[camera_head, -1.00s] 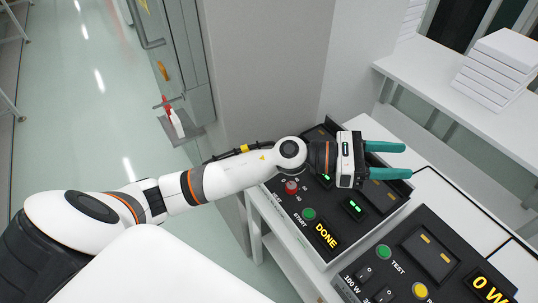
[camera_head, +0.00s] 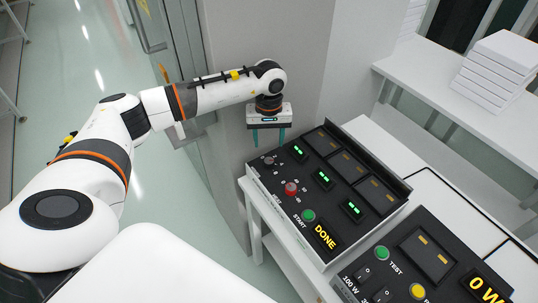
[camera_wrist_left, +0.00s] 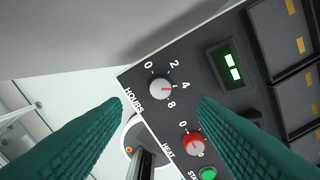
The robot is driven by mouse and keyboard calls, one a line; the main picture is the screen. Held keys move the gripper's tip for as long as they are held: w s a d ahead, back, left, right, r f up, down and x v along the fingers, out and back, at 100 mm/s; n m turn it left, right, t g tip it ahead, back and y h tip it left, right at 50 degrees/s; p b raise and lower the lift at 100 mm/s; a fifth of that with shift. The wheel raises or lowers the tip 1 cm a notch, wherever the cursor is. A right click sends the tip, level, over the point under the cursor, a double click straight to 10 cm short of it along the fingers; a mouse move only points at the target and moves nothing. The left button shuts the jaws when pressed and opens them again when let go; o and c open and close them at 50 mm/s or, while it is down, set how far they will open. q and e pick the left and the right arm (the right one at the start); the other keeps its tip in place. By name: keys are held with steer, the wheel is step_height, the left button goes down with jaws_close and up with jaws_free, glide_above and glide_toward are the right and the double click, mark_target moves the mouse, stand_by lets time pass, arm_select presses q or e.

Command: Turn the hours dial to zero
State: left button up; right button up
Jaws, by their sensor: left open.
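The hours dial (camera_wrist_left: 160,88) is a round grey knob with a red pointer mark, on the black panel beside the word HOURS. Its mark points right in the left wrist view, near the 4; the 0 is at its upper left. In the head view the dial (camera_head: 268,160) sits at the panel's far left corner. My left gripper (camera_head: 268,140) is open and points down just above that corner, apart from the dial. In the left wrist view its teal fingers (camera_wrist_left: 160,110) lie either side below the dial, with nothing between them. My right gripper is out of view.
A red heat knob (camera_head: 291,188), a green start button (camera_head: 308,215) and a DONE display (camera_head: 325,237) share the black panel (camera_head: 272,183). A second panel with a green test button (camera_head: 382,252) stands nearer. A grey wall (camera_head: 290,60) rises behind my gripper.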

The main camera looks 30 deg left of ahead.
mark_target(269, 160)
arm_select(q)
step_height(269, 160, down, 8)
steer(key=shift+f+p, duration=0.2)
steer(key=shift+p, duration=0.9)
steer(key=c, duration=1)
